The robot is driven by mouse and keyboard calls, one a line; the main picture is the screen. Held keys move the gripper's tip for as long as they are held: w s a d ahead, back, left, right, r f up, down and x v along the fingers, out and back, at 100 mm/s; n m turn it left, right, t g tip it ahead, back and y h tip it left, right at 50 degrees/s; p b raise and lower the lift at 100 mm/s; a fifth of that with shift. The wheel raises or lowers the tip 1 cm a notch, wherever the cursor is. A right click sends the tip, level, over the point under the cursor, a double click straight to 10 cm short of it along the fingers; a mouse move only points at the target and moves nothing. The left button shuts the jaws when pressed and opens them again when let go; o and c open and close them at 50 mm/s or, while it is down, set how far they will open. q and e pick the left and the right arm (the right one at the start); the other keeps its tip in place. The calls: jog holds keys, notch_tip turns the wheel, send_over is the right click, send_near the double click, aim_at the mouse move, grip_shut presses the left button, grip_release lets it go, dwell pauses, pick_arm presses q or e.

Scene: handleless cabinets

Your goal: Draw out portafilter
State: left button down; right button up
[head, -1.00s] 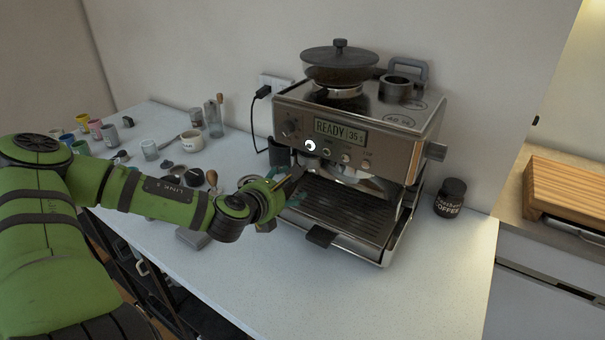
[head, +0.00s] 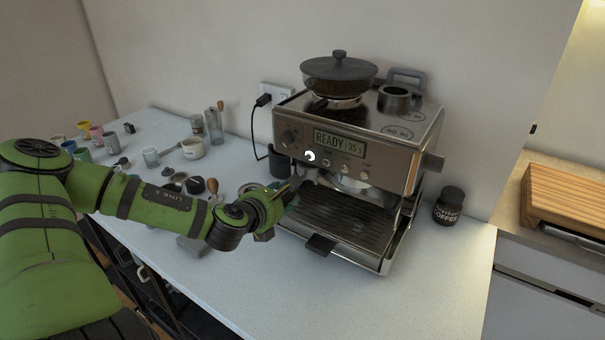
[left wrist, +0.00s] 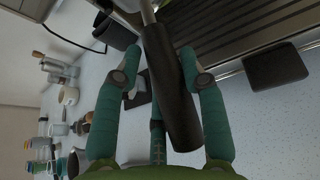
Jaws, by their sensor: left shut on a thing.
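The espresso machine (head: 345,150) stands on the white counter, its display reading "READY 35s". My left gripper (head: 284,197) is at the machine's front left, above the drip tray's left side. In the left wrist view my left gripper (left wrist: 163,78) has teal fingers on both sides of the portafilter's black handle (left wrist: 172,100) and is shut on it. A metal neck runs from the handle toward the machine at the top. In the head view the gripper largely hides the portafilter, so I cannot tell whether its head is still seated. My right gripper is not in view.
The drip tray (head: 345,215) has a black front tab (head: 320,244). A coffee jar (head: 449,206) stands right of the machine. The front right counter is clear.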

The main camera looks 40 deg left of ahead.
pick_arm(q)
jog(key=shift+s+d+r+p, duration=0.1)
jog(key=shift+s+r+p, duration=0.25)
jog(key=shift+s+p, duration=0.45)
jog(key=shift+p, duration=0.3)
jog(key=shift+s+r+p, duration=0.1)
jog(key=shift+s+p, duration=0.1)
jog(key=shift+p, duration=0.2)
jog(key=shift+s+d+r+p, duration=0.1)
jog(key=shift+s+p, duration=0.45)
jog(key=shift+p, duration=0.3)
jog(key=shift+s+d+r+p, duration=0.1)
jog(key=shift+s+p, duration=0.45)
jog(key=shift+p, duration=0.25)
jog(key=shift+s+f, duration=0.1)
